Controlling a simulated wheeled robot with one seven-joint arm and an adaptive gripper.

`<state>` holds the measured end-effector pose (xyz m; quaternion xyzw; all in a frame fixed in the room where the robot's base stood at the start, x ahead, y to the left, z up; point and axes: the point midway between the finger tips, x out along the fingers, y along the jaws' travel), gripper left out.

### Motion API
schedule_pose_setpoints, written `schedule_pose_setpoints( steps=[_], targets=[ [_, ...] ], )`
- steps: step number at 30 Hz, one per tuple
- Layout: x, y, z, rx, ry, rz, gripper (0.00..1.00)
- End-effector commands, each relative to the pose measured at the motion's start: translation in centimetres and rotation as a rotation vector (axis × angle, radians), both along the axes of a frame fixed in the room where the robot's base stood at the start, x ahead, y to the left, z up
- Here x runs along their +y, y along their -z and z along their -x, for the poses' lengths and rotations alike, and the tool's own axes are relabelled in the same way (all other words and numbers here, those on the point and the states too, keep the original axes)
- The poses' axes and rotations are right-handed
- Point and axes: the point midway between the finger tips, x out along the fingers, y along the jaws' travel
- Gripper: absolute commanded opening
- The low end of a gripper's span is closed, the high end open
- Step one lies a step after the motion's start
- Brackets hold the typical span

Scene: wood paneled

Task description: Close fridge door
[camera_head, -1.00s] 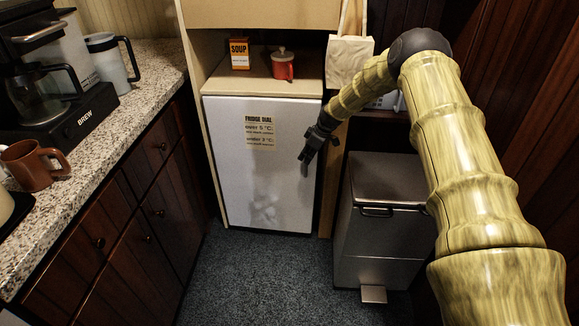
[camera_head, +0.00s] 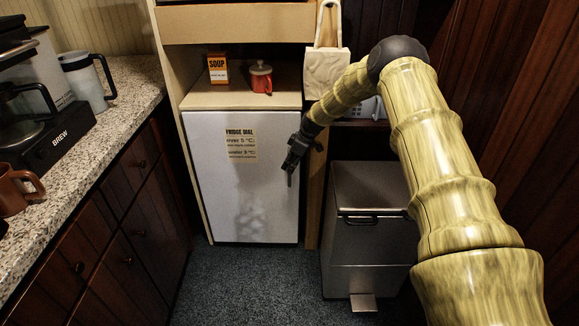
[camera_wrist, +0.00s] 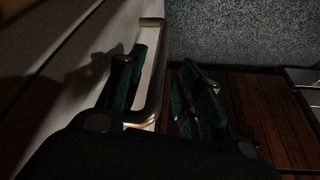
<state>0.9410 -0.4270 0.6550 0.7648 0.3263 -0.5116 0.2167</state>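The white fridge door (camera_head: 225,190) fills the lower front of the light wood cabinet and looks flush or nearly flush with it; a small gap cannot be ruled out. My gripper (camera_head: 289,172) is at the door's right edge, pointing down. In the wrist view, the metal door handle (camera_wrist: 157,72) runs between the two fingers of my gripper (camera_wrist: 165,62). The left finger is on the door side of the handle, inside its loop. The right finger stands clear of it, with a visible gap, so the gripper is open around the handle.
A steel pedal bin (camera_head: 370,230) stands right of the fridge, below my arm. A counter (camera_head: 90,170) with drawers runs along the left. The carpet (camera_head: 250,285) in front is clear.

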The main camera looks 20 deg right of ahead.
Motion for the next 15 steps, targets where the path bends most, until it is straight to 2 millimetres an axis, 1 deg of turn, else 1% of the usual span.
schedule_pose_setpoints(
  steps=[1, 2, 15],
  targets=[
    [-0.3, -0.9, 0.2, -0.002, 0.001, -0.001, 0.35],
    [-0.4, -1.3, 0.3, -0.002, 0.001, -0.001, 0.35],
    [-6.3, -1.2, 6.0, 0.001, 0.001, -0.002, 0.35]
  ],
)
